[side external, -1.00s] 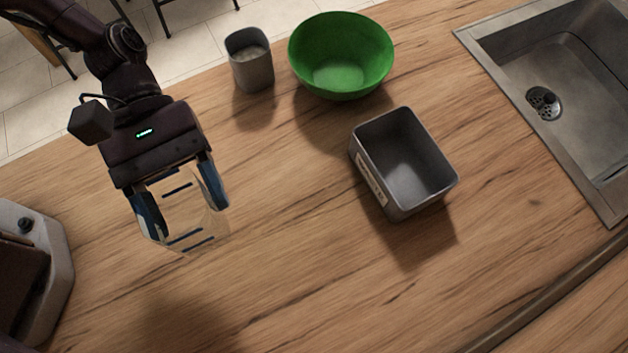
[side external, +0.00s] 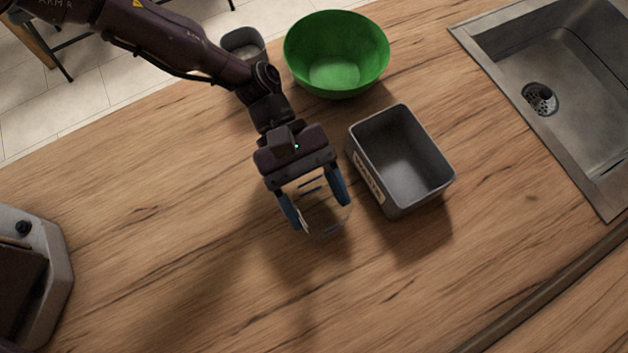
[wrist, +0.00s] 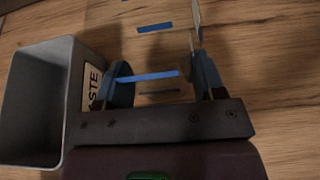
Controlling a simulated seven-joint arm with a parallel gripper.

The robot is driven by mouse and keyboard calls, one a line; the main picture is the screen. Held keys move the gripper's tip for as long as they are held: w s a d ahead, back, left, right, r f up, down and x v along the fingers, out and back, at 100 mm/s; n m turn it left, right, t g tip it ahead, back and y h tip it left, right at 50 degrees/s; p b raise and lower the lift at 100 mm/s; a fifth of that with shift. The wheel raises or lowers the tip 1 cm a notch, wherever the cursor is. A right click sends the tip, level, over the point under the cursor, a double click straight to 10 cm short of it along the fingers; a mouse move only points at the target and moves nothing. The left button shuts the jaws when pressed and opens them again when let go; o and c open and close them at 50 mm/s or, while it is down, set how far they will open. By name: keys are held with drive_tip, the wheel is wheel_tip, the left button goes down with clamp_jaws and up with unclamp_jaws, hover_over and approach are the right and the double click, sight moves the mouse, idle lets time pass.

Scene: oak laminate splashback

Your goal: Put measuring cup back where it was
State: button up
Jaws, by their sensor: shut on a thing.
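The measuring cup (side external: 325,212) is clear, with dark blue marks on its wall. My gripper (side external: 316,208) is shut on it, one finger on each side, just left of the grey bin in the side external view. The cup's clear wall is hard to make out, and I cannot tell whether its base touches the counter. In the wrist view the cup (wrist: 157,76) shows as blue bars between the fingers of my gripper (wrist: 165,85).
The grey bin (side external: 388,190) with a white label stands close by; it is at the left in the wrist view (wrist: 45,60). A green bowl (side external: 336,80), a grey cup (side external: 240,40) and a sink (side external: 500,60) lie beyond. An appliance (side external: 50,260) is at left. The front counter is clear.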

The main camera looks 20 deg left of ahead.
drive_tip(key=shift+f, duration=1.15)
drive_tip(key=shift+f, duration=0.1)
drive_tip(key=o, duration=1)
drive_tip(key=v, duration=1.2)
drive_tip(key=shift+a, duration=0.1)
